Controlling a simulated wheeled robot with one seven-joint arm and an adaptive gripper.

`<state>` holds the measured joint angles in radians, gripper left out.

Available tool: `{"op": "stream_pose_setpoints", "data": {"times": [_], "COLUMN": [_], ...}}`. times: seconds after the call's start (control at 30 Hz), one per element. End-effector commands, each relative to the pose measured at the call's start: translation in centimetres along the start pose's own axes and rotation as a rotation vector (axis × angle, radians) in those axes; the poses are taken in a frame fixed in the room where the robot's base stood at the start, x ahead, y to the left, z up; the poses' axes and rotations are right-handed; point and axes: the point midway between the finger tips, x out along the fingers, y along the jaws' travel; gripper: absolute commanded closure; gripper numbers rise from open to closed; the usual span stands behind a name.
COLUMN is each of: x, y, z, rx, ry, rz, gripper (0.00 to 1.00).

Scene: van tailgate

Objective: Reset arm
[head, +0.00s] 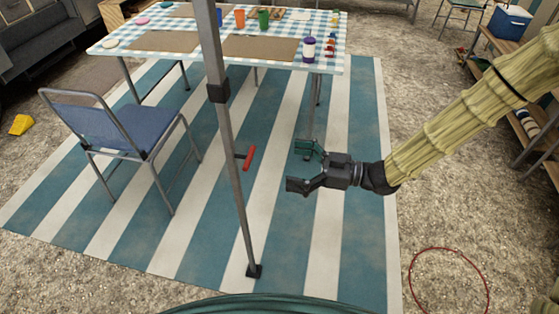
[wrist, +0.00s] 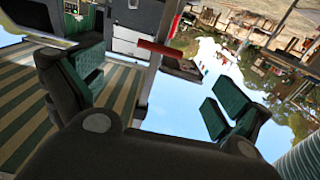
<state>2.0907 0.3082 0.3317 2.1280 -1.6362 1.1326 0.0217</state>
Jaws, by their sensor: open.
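My gripper (head: 304,166) is open and empty, with its two dark fingers spread apart and pointing left in the head view. My arm (head: 470,115), in a pale yellow ribbed sleeve, reaches in from the right edge and holds the gripper above the striped mat. In the wrist view the gripper (wrist: 157,95) shows its fingers wide apart with green pads and nothing between them. That view is strongly tilted.
A grey pole (head: 229,150) with a red handle (head: 249,158) stands left of my gripper. The handle also shows in the wrist view (wrist: 160,48). Behind is a table (head: 170,58) with cups and mats. A blue folding chair (head: 128,128) stands left, wooden shelves (head: 545,140) right.

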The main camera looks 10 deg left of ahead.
Motion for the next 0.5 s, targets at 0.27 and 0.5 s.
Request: {"op": "stream_pose_setpoints", "data": {"times": [0.27,0.5], "x": [-0.61,-0.58], "y": [0.01,0.02], "z": [-0.01,-0.01], "rx": [0.001,0.001], "ry": [0.0,0.0], "rz": [0.001,0.0], "gripper": [0.0,0.0]}}
